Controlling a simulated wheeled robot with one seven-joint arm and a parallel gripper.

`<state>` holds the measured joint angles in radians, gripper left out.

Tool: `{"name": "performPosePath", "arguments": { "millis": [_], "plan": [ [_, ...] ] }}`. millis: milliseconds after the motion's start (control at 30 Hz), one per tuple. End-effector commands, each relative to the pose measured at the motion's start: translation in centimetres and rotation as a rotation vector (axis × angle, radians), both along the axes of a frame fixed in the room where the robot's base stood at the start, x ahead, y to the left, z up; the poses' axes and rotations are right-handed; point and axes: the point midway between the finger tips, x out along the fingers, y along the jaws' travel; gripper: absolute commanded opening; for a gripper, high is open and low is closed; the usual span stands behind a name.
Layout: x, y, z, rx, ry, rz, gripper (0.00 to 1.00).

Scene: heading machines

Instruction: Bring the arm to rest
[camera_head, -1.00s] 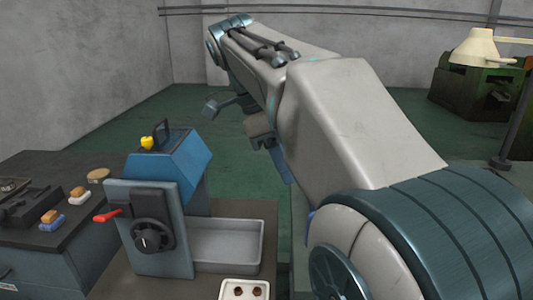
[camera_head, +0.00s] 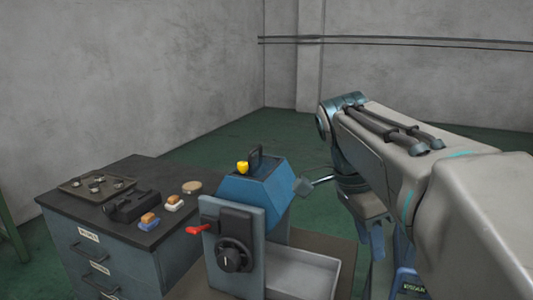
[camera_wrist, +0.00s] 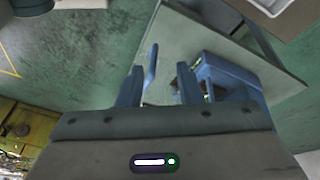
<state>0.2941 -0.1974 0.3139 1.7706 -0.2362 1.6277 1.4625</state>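My arm comes in from the right edge of the head view, with its pale and teal links bent downward at the wrist. The gripper's fingers cannot be made out clearly there. In the wrist view my gripper (camera_wrist: 160,86) has two blue fingers standing apart, with no object visible between them. Beyond the fingers lie a pale flat surface (camera_wrist: 178,42) and green floor.
A blue machine (camera_head: 250,190) with a black dial, red lever and yellow knob stands left of my arm. A grey tray (camera_head: 300,272) sits beside it. A dark-topped drawer cabinet (camera_head: 110,250) holds small parts at left. Green floor (camera_head: 225,148) is open behind, up to grey walls.

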Motion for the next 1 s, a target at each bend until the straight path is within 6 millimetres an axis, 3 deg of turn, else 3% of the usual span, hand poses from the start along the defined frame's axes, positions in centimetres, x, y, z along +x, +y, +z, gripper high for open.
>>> {"name": "performPosePath", "arguments": {
  "millis": [400,600,800,1000],
  "plan": [
    [-3.7,1.8,-8.2,0.127,0.017,0.883,0.33],
    [-5.6,2.6,-11.8,0.130,-0.015,1.237,0.33],
    [-6.7,3.0,-13.7,0.115,-0.040,1.420,0.33],
    [-6.8,3.1,-14.0,0.110,-0.041,1.452,0.33]
  ]
}}
